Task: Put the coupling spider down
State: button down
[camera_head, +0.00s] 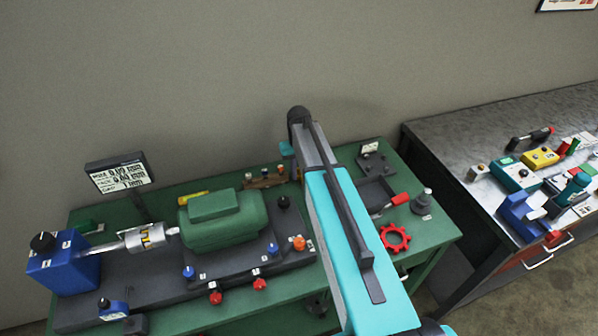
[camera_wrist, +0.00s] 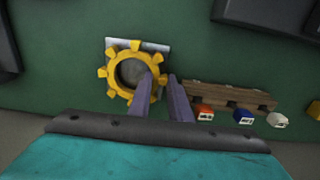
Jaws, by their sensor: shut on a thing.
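The coupling spider, a yellow toothed ring (camera_wrist: 106,72), is in the wrist view, over a pale square plate (camera_wrist: 118,42) on the green bench top. My gripper (camera_wrist: 162,77) is shut on its right rim, with one finger at the ring's hole and the other outside. I cannot tell whether the ring touches the plate. In the head view my arm reaches to the back of the green bench, and the gripper and the yellow ring are hidden there.
A wooden rack (camera_wrist: 208,92) with coloured tagged pieces lies close right of the gripper. A red toothed ring (camera_head: 396,227) lies on the bench's right side. The green motor (camera_head: 225,222) stands left of my arm. A grey side table (camera_head: 480,125) stands at right.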

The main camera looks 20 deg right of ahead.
jog(key=shift+f, duration=0.15)
jog(key=c, duration=1.6)
grip_release()
jog(key=shift+r+b, duration=2.1)
jog(key=shift+r, duration=4.05)
